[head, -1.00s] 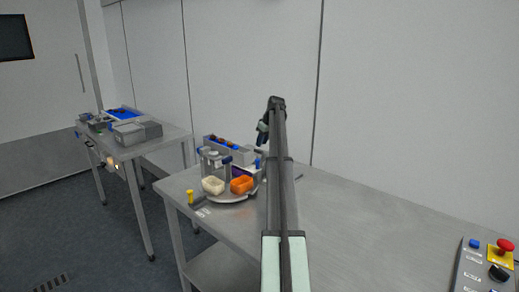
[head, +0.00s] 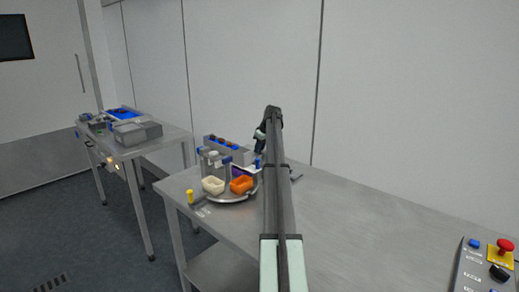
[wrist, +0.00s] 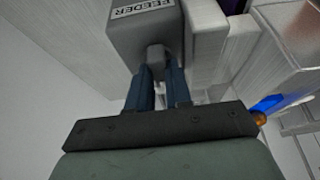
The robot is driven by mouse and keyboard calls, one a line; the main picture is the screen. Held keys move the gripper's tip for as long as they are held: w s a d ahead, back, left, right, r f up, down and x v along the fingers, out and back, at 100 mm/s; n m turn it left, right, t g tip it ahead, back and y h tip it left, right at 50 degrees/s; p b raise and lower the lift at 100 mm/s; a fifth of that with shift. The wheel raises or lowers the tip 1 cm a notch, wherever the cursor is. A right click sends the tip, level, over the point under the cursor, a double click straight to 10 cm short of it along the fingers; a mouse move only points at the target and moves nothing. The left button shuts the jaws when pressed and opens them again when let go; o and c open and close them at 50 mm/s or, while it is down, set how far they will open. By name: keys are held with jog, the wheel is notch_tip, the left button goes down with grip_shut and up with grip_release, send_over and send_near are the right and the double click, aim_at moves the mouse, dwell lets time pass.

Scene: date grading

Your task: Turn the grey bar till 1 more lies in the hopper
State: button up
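In the wrist view, the grey bar (wrist: 155,60) sticks out from a grey box (wrist: 178,30) labelled FEEDER. The two blue fingers of my gripper (wrist: 157,82) stand close on either side of the bar and appear shut on it. In the head view my gripper (head: 260,142) is at the back of the table, beside the feeder equipment; the bar is hidden there. I cannot tell for sure which part is the hopper. A clear-walled box (wrist: 292,50) at the right of the wrist view has a blurred brownish patch behind its wall.
A round tray (head: 232,199) holds a cream bin (head: 213,186) and an orange bin (head: 241,185). A yellow-topped tool (head: 191,198) lies at the table's left edge. A control panel (head: 484,268) with a red button sits at right. The table's middle right is clear.

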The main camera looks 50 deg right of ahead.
grip_shut()
jog(key=n, duration=0.2)
jog(key=n+y, duration=0.1)
jog(key=n, duration=0.1)
jog(key=n+y, duration=0.1)
jog(key=shift+w+d+n, duration=0.1)
jog(key=shift+d+n, duration=0.15)
jog(key=shift+n, duration=0.15)
jog(key=n+g+y, duration=0.1)
jog(key=n, duration=0.2)
jog(key=n+g, duration=0.1)
jog(key=n, duration=0.1)
jog(key=shift+w+n+y, duration=0.1)
jog(key=shift+n+y, duration=0.3)
jog(key=shift+o, duration=2.1)
grip_release()
